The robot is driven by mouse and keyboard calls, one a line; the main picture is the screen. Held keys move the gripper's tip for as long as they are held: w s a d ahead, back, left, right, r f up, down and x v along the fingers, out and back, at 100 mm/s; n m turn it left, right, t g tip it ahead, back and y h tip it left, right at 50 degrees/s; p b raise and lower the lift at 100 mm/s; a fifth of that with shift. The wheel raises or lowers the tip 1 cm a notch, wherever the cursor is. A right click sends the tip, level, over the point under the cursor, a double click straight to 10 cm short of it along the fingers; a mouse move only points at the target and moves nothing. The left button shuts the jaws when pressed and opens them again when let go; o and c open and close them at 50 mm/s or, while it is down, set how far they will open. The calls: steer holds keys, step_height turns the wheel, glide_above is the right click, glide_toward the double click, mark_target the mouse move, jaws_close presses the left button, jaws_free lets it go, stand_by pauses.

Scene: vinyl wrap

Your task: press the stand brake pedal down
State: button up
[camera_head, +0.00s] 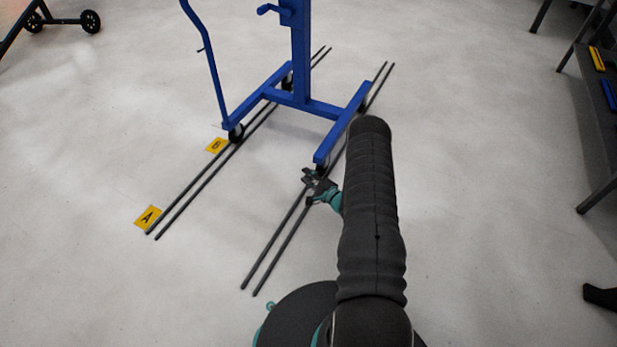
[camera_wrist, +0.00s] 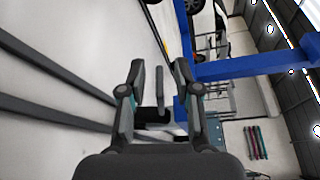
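The blue stand (camera_head: 300,100) stands on casters between two pairs of dark floor rails. My gripper (camera_head: 312,182) is low over the right rail pair, at the near end of the stand's right leg (camera_head: 330,147), beside its front caster. In the wrist view my gripper (camera_wrist: 160,82) has its two fingers apart. A small dark part (camera_wrist: 160,88) shows in the gap between them, beside the blue leg (camera_wrist: 182,45). It may be the brake pedal or part of the caster; I cannot tell which, nor whether a finger touches it. In the head view my gripper and arm partly hide this spot.
The left rails (camera_head: 190,200) run past yellow markers A (camera_head: 148,217) and B (camera_head: 217,146). Another left front caster (camera_head: 236,133) sits by marker B. A dark bench (camera_head: 605,110) stands at the right edge. The floor between the rail pairs is clear.

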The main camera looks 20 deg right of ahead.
jaws_close()
steer(key=shift+d, duration=0.2)
steer(key=shift+a, duration=0.15)
steer(key=shift+f+n+t+b, duration=0.3)
steer(key=shift+f+n+b, duration=0.3)
steer(key=shift+b, duration=0.6)
steer(key=shift+f+n+t+b, duration=0.35)
steer(key=shift+n+b, duration=0.25)
steer(key=shift+b, duration=0.2)
steer(key=shift+f+n+t+y+b, duration=0.15)
steer(key=shift+f+n+t+b, duration=0.1)
steer(key=shift+n, duration=0.55)
steer(key=shift+f+n+t+y+b, duration=0.15)
steer(key=shift+f+n+t+b, duration=0.1)
steer(key=shift+n, duration=0.55)
